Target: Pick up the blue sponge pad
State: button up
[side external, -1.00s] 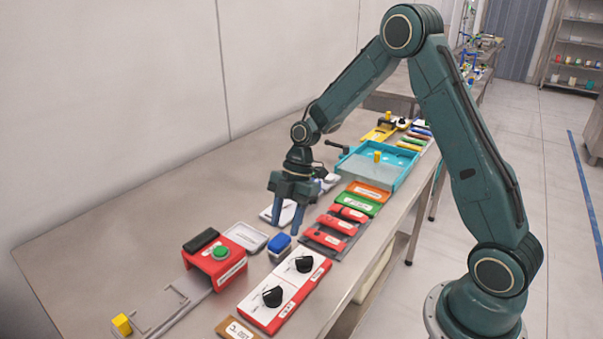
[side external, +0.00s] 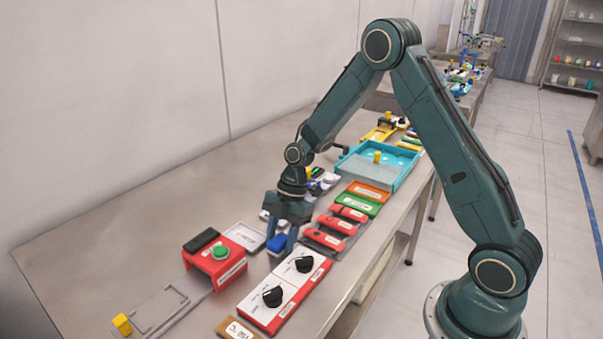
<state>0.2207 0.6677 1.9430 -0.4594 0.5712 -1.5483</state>
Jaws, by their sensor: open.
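The blue sponge pad (side external: 277,244) is a small blue block on the bench, behind the white panel with black knobs. My gripper (side external: 281,240) is open and points down, low over the bench at the pad. One finger shows to the left of the pad and the other to its right, so the pad appears between them. I cannot tell whether the fingers touch it. The gripper's fingers hide part of the pad.
A white-and-red panel with two black knobs (side external: 302,264) is close in front. A red box with a green button (side external: 221,252) and a pale tray (side external: 246,236) lie left. Red-handled items (side external: 325,239) lie right; a blue tray (side external: 399,176) stands farther back.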

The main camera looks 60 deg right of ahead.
aim_at(281, 238)
jog(key=c, duration=0.7)
jog(key=shift+r, duration=0.15)
notch_tip(281, 238, up, 20)
jog(key=shift+f, duration=0.1)
dwell(0.6)
jog(key=o, duration=0.3)
jog(key=shift+f, duration=0.1)
jog(key=shift+c, duration=1.3)
